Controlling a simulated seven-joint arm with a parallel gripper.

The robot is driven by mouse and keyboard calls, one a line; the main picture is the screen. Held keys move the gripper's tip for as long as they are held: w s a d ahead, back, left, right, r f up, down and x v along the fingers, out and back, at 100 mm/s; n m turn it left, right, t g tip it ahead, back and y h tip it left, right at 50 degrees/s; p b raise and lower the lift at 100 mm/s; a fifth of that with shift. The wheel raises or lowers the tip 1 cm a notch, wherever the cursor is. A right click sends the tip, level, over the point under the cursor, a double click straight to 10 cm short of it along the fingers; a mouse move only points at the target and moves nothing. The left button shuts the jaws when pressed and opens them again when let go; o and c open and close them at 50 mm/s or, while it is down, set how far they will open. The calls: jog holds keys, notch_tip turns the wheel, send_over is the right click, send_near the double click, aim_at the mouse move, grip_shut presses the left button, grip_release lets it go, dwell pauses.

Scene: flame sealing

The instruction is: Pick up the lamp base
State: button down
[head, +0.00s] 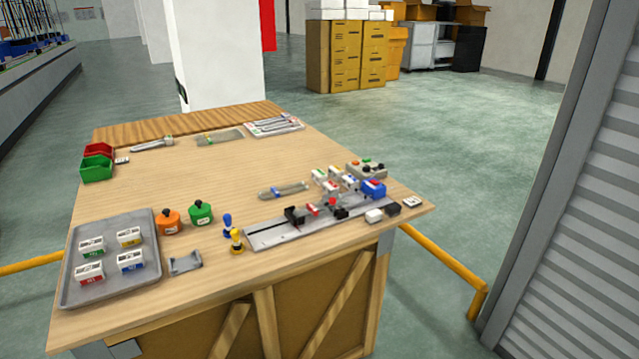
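No arm or gripper of mine shows in the head view. I cannot tell for sure which object is the lamp base. An empty grey bracket (185,263) lies in front of the orange body. Nothing is held in view.
The grey tray (152,216) holds several small white boxes with coloured labels. A long metal rail (268,236) with clamps and coloured blocks runs along the right front. Red (98,150) and green bins (96,170) stand at the back left. The wooden table's (190,180) middle is clear.

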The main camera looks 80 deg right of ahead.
dwell(0.4)
grip_release()
dwell(0.9)
